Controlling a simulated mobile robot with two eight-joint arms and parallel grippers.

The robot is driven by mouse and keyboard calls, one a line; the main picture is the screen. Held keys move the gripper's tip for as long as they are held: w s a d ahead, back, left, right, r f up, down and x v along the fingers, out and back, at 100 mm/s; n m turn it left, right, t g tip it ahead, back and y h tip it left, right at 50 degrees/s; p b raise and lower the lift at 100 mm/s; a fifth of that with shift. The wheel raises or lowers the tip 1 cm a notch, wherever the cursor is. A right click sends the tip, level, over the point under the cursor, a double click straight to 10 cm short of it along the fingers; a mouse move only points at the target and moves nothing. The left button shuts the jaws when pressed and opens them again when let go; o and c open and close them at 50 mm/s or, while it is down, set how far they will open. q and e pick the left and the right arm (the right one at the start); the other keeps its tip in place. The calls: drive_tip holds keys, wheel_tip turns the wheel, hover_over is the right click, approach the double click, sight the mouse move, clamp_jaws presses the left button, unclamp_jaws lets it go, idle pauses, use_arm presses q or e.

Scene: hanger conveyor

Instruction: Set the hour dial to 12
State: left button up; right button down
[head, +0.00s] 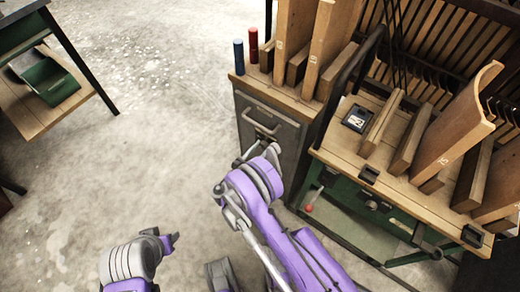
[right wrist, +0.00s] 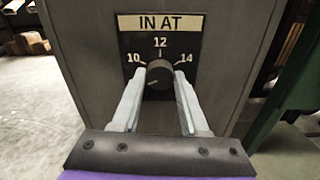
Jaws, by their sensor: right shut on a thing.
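The hour dial (right wrist: 160,72) is a dark round knob on a black plate marked 10, 12 and 14, under an "IN AT" label (right wrist: 159,22). A pale mark on the knob appears to point to the lower left, below the 10. My right gripper (right wrist: 161,84) has one finger on each side of the knob and is shut on it. In the head view my right gripper (head: 268,148) is at the front of the grey cabinet (head: 272,122), and the dial is hidden there. My left gripper (head: 173,241) is low in the picture, away from the cabinet; its jaws are unclear.
A wooden workbench (head: 335,150) with a green base and upright boards stands at the right. A blue cylinder (head: 239,56) and a red cylinder (head: 253,46) stand by the cabinet top. A table with a green bin (head: 48,82) is at the upper left. The floor between is clear.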

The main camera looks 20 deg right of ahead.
drive_tip(key=m+b, duration=0.2)
drive_tip(key=m, duration=0.3)
drive_tip(key=shift+f, duration=0.1)
drive_tip(key=m+b, duration=0.2)
drive_tip(key=m, duration=0.3)
drive_tip(key=m+b, duration=0.1)
drive_tip(key=m, duration=0.5)
drive_tip(key=shift+m, duration=0.4)
drive_tip(key=m+b, duration=0.1)
drive_tip(key=m, duration=0.5)
drive_tip(key=shift+c, duration=2.1)
unclamp_jaws()
drive_tip(key=shift+a, duration=0.1)
